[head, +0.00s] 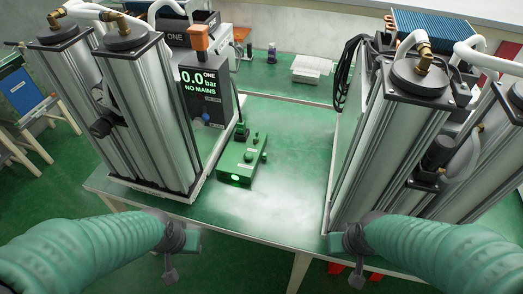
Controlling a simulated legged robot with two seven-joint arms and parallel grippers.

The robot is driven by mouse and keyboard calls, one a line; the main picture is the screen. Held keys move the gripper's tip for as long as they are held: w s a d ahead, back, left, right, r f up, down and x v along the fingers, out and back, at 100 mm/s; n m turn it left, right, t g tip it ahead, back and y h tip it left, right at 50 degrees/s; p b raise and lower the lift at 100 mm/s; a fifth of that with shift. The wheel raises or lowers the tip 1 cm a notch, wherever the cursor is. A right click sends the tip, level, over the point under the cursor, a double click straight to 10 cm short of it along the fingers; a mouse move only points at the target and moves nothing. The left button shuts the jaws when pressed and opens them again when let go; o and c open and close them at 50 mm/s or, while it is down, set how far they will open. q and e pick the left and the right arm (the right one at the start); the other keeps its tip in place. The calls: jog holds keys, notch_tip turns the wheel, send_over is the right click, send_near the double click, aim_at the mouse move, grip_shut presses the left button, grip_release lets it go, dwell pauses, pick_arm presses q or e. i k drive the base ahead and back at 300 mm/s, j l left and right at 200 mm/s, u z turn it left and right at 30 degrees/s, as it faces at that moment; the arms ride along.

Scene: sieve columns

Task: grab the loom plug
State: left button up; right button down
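I cannot single out the loom plug for certain. A black bundle of cable (347,72) hangs at the left side of the right-hand column unit; no plug end shows clearly on it. A small black connector-like piece (241,132) stands at the back of a green box (242,160) on the table. My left gripper (181,262) is at the table's front edge, lower left of the green box. My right gripper (358,262) is at the front edge below the right-hand columns. Neither touches the cable or the box. Their fingers are too unclear to tell open or shut.
Tall metal columns (155,120) stand left, beside a dark display unit (207,90) reading 0.0 bar, NO MAINS. More columns (395,145) stand right. A pale stack (312,68) and small jar (272,55) lie at the back.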

aim_at(241, 126)
jog(key=i+j+u, duration=0.55)
jog(key=u, duration=0.2)
